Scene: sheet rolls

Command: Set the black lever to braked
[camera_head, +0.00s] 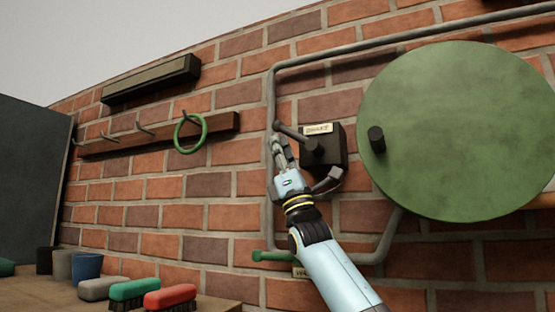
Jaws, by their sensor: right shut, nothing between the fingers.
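The dark lever (296,136) is mounted on a black box (335,143) on the brick wall. Its arm runs from a hub on the box's front up and left to a rounded end. A small pale label (318,129) sits at the top of the box; its lettering is too small to read surely. My right gripper (277,142) is shut and empty, pointing up just below the lever's outer end. I cannot tell whether its fingertips touch the lever. My left gripper is out of view.
A large green disc (460,130) with a dark knob (377,139) is right of the box. A grey pipe (271,95) runs left of it. A green handle (272,256) is below. A hook rail (160,135) holds a green ring (178,147). Brushes (170,297) lie lower left.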

